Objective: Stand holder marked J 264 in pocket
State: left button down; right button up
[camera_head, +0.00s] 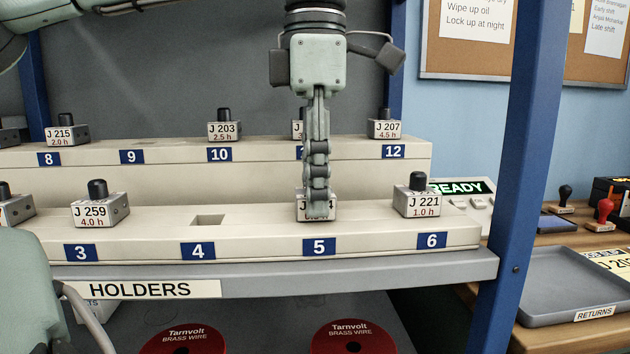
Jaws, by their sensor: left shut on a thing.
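My left gripper (317,197) points straight down over the place numbered 5 on the lower step of the rack (262,230). It is shut on a small grey holder (316,216). The fingers cover most of its label; a "J" shows, but the number cannot be read. The holder looks upright, with its base about level with the neighbouring holders; whether it is fully down in the pocket cannot be told. An empty square pocket (208,220) shows above number 4. My right gripper is not in view.
Holder J 259 (95,215) stands at 3 and holder J 221 (416,204) at 6, close to the gripper's right. The upper step holds J 215, J 203, J 207 and one behind my fingers. A returns tray (560,290) lies at right, beside a blue post (520,170).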

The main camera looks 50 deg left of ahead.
pick_arm(q)
jog(key=c, duration=0.9)
grip_release()
jog(key=shift+r, duration=0.1)
notch_tip(320, 180, up, 7)
jog(key=shift+r, duration=0.2)
